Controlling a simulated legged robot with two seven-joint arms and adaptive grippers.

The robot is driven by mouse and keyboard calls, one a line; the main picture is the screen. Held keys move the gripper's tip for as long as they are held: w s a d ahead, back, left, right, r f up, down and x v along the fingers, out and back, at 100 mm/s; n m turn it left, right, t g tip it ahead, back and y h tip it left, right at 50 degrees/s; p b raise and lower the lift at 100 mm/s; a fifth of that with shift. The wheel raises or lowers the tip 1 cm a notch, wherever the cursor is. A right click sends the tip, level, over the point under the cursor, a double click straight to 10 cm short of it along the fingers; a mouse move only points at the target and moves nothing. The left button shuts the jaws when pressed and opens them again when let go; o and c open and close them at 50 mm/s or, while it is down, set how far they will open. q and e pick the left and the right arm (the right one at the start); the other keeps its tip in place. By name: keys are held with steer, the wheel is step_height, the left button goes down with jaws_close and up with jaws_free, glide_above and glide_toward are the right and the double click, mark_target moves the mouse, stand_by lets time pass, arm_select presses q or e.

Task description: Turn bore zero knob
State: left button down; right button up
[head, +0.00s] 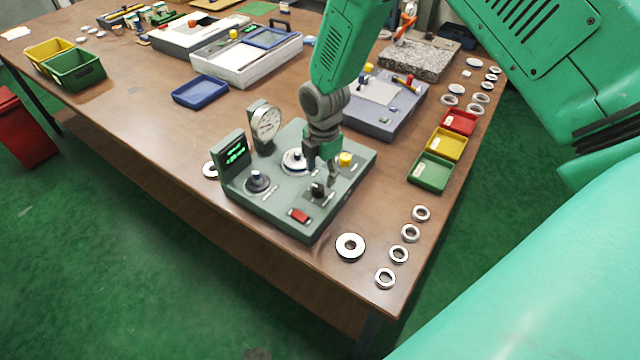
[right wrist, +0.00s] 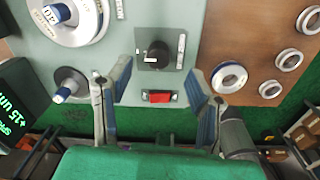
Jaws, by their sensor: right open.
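The grey-green bore gauge station (head: 285,215) stands near the table's front edge, with a round dial gauge (head: 265,122) and a lit green display (head: 234,152). A black knob with a pale tip (head: 258,180) sits at its front left, also in the right wrist view (right wrist: 72,85). Another black knob on a dark square plate (head: 318,190) sits nearer the right; the right wrist view shows it (right wrist: 157,55) ahead, between the fingers. I cannot read which is the bore zero knob. My right gripper (head: 322,172) is open and empty, low over the station. My left gripper is out of view.
A red rocker switch (head: 300,216), yellow button (head: 346,159) and round seat with a blue-tipped post (head: 295,161) are on the station. Several metal rings (head: 350,247) lie to the right. Red, yellow and green bins (head: 430,172) stand behind them.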

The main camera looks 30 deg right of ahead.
mark_target(317, 187)
steer(key=f, duration=0.1)
steer(key=a+f, duration=0.1)
steer(key=f, duration=0.2)
steer(key=shift+w+a+f, duration=0.1)
steer(key=shift+a+f, duration=0.15)
steer(key=shift+f, duration=0.5)
steer(key=shift+d+f, duration=0.1)
steer(key=shift+d, duration=0.4)
steer(key=shift+c, duration=1.2)
steer(key=shift+d, duration=0.1)
steer(key=c, duration=0.7)
jaws_close()
steer(key=shift+a, duration=0.3)
